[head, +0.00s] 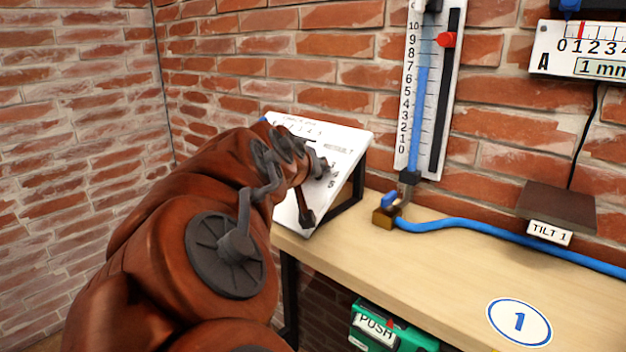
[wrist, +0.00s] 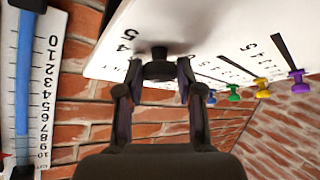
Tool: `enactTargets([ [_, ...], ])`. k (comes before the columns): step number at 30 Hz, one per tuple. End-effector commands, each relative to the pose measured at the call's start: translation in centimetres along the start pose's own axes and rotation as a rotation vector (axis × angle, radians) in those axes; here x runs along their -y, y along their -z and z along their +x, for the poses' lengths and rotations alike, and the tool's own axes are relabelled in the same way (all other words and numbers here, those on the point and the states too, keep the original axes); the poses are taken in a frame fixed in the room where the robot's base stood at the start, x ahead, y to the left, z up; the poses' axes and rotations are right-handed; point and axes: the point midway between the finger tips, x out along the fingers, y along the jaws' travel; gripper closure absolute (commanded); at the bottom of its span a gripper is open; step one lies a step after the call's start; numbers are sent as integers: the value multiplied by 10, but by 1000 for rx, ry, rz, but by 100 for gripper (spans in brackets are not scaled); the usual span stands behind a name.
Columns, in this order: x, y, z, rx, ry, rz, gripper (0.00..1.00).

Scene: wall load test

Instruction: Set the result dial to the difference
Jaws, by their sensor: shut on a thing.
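A white sloped panel (head: 345,146) with the printed word RESULT and numerals stands at the left end of the bench. In the wrist view the panel's face (wrist: 205,30) shows a black round dial knob (wrist: 158,52) near a printed 4 and 5. My gripper (wrist: 160,71) is shut on this knob, one finger on each side. In the head view my arm covers much of the panel, and the dial is largely hidden. The dial's pointer cannot be made out. A blue liquid column with a red marker (head: 446,40) stands on the wall scale (head: 412,100).
Blue, green (wrist: 233,93), yellow and purple (wrist: 299,82) pegs stick out of the panel by printed slots. A brass fitting (head: 386,215) and blue hose (head: 470,225) lie right of the panel. A TILT 1 block (head: 556,208) stands farther right. The front bench top is clear.

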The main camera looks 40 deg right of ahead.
Motion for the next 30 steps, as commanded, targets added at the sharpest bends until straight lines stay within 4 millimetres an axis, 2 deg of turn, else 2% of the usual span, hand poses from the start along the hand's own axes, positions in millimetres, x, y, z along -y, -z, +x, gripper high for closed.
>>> enactTargets([
  [15,3,-1,1,4,-175,248,98],
  [30,4,-1,1,5,-200,287,98],
])
